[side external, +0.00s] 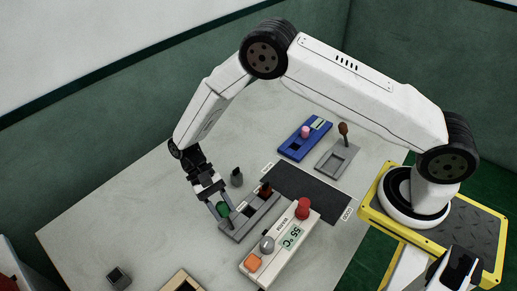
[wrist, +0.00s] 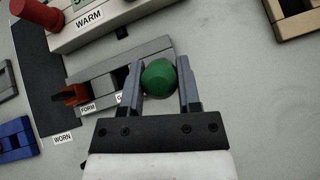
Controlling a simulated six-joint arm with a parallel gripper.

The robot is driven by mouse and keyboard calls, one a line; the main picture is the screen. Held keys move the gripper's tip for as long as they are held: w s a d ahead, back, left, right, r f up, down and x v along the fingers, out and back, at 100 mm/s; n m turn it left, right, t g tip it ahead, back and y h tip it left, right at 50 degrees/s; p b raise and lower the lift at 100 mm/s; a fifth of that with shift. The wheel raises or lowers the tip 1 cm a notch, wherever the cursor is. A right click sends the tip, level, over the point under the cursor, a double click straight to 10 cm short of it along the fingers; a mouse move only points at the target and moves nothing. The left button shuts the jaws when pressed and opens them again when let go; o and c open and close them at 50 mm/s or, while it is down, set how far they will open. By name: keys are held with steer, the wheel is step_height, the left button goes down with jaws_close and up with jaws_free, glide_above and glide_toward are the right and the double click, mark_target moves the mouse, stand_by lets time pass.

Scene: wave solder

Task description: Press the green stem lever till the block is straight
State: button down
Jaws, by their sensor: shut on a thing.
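A green knob (wrist: 159,77), the top of the green stem lever, sits between the two fingers of my gripper (wrist: 160,82) in the wrist view. The fingers are shut on it from both sides. In the side external view my gripper (side external: 215,208) points down at the green knob (side external: 223,210), at the left end of a grey block (side external: 250,217). The block also shows in the wrist view (wrist: 105,75), with a label reading FORM and another partly hidden by a finger. A dark red lever (side external: 265,189) stands at the block's other end. The stem below the green knob is hidden.
A white WARM box (side external: 280,245) with a 55 °C display and red, grey and orange knobs stands in front of the block. A dark mat (side external: 308,190), a blue fixture (side external: 303,138), a grey fixture (side external: 337,158) and a small grey post (side external: 236,177) lie behind.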

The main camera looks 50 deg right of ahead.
steer(key=shift+w, duration=0.1)
steer(key=shift+c, duration=1.5)
jaws_free()
steer(key=shift+w+r, duration=0.1)
steer(key=v, duration=0.7)
steer(key=shift+w, duration=0.2)
steer(key=shift+d+r, duration=0.1)
steer(key=shift+r, duration=0.1)
